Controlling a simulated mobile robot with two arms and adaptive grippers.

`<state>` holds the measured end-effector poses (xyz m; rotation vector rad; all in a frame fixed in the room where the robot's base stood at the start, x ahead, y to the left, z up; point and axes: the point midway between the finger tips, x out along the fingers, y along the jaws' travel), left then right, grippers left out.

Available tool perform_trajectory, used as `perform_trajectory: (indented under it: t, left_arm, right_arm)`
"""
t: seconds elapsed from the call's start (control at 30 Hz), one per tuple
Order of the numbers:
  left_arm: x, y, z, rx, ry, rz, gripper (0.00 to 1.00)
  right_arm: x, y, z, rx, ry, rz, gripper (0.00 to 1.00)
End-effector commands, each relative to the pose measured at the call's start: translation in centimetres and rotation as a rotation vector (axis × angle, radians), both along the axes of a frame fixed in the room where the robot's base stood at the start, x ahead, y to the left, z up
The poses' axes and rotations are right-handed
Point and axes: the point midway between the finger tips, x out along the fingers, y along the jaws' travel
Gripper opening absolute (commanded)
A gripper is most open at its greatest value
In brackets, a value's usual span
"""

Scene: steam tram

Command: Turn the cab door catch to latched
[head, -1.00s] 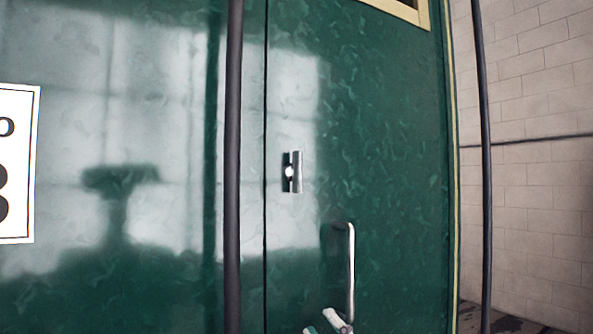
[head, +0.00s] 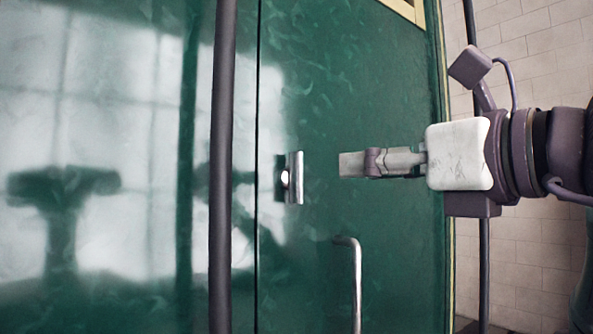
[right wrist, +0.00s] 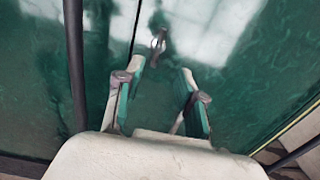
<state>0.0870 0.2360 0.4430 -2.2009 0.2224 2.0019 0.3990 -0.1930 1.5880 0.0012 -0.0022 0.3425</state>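The cab door catch (head: 296,178) is a small upright silver bar with a pale round spot at its left side. It sits on the green cab door (head: 330,90), just right of the door's dark seam. It also shows in the right wrist view (right wrist: 158,43), beyond the fingertips. My right gripper (head: 345,164) is at catch height, to the right of the catch and apart from it. In the right wrist view its two fingers are spread with nothing between them (right wrist: 161,68). My left gripper is not in view.
A silver grab handle (head: 357,285) stands on the door below my right gripper. A dark vertical handrail (head: 222,170) runs left of the catch, and another dark rail (head: 484,275) stands at the right. A pale tiled wall (head: 530,265) is behind.

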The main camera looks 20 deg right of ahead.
Motion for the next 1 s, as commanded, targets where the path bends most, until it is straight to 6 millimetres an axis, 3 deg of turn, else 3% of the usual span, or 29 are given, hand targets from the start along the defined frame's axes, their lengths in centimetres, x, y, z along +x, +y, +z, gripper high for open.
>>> perform_trajectory:
  t: [0.5,0.7,1.0]
  left_arm:
    - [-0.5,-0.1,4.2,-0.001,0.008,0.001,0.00]
    - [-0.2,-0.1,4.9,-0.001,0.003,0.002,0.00]
    - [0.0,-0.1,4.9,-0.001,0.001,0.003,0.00]
  right_arm:
    - [9.7,3.6,0.2,-0.001,0.006,0.006,0.39]
    - [11.5,4.3,0.1,-0.001,0.004,0.006,0.39]
    - [11.8,4.4,-0.1,-0.002,0.002,0.006,0.39]
